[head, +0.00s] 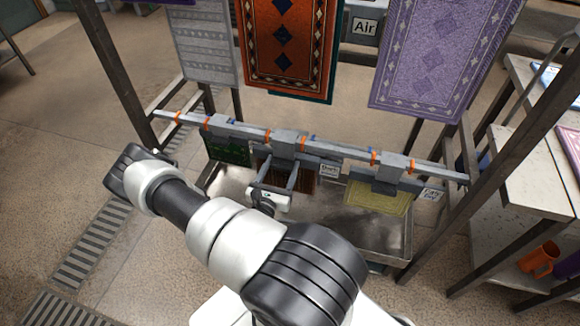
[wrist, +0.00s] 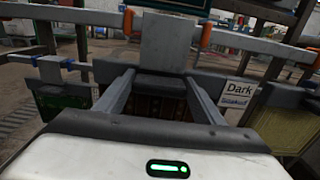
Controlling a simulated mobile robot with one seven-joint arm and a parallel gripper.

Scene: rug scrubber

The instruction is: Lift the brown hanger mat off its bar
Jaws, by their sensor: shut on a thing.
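The brown hanger mat (head: 303,187) hangs below the grey bar (head: 340,151) in the head view, mostly hidden behind my gripper. Its broad grey hook (head: 290,143) sits over the bar. My gripper (head: 279,166) is in front of the hanger, its fingers closed on the grey hanger part below the bar. In the wrist view my fingers (wrist: 160,82) reach to both sides of a dark grey block under the hook (wrist: 168,45). The mat's brown patterned surface (wrist: 150,108) shows between the fingers. Where the hook meets the bar is not clear.
Orange clips (head: 302,143) mark the bar. A "Dark" sign (head: 329,171) is beside the brown mat. A metal tray (head: 345,225) lies below. Large rugs (head: 288,45) hang behind; uprights flank the bar.

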